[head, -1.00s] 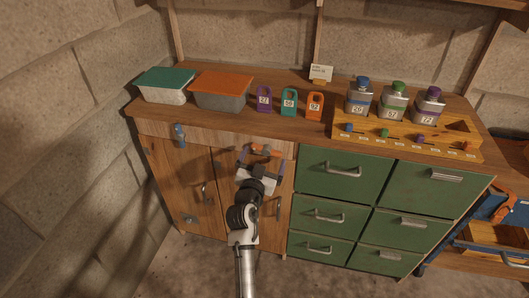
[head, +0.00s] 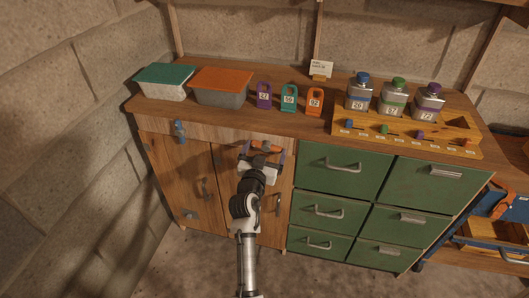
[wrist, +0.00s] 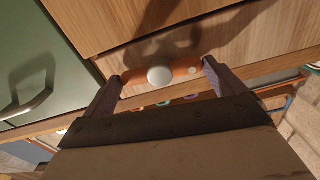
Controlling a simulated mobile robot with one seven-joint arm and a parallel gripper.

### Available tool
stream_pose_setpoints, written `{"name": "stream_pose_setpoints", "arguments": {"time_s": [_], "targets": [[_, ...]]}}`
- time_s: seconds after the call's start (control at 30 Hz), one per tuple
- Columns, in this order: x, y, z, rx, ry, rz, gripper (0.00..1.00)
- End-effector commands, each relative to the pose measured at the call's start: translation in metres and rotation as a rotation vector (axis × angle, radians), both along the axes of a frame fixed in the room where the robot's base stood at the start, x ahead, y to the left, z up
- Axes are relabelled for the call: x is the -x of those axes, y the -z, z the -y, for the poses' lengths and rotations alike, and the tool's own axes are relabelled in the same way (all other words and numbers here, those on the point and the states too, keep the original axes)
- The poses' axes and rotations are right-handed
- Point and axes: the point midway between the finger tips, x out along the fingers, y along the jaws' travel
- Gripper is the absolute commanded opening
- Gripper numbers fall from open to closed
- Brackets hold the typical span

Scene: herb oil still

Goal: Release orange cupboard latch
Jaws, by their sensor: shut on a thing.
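The orange latch (head: 265,146) is a short bar at the top of the right wooden cupboard door (head: 228,192). In the wrist view the orange latch (wrist: 136,90) has a round pale knob (wrist: 159,75) at its middle and lies roughly along the edge of the wood. My gripper (head: 263,152) is at the latch. In the wrist view my gripper (wrist: 162,74) has one dark finger against each end of the bar, so it is shut on the latch lengthwise. The fingertips partly cover the bar's ends.
Green drawers (head: 342,168) with metal handles stand close to the right of my gripper. The counter (head: 225,118) overhangs above, holding lidded bins, tags and bottles. A stone wall (head: 60,150) is on the left.

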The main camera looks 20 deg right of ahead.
Motion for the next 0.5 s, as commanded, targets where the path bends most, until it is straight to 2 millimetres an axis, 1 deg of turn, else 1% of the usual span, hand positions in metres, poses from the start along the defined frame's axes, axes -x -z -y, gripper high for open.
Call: {"name": "stream_pose_setpoints", "arguments": {"time_s": [0.2,0.47,0.5], "targets": [[0.0002,0.0005,0.0,0.098,0.001,-0.067,0.72],[0.0004,0.0007,0.0,0.105,0.001,-0.073,0.72],[0.0004,0.0007,0.0,0.105,0.001,-0.073,0.96]]}}
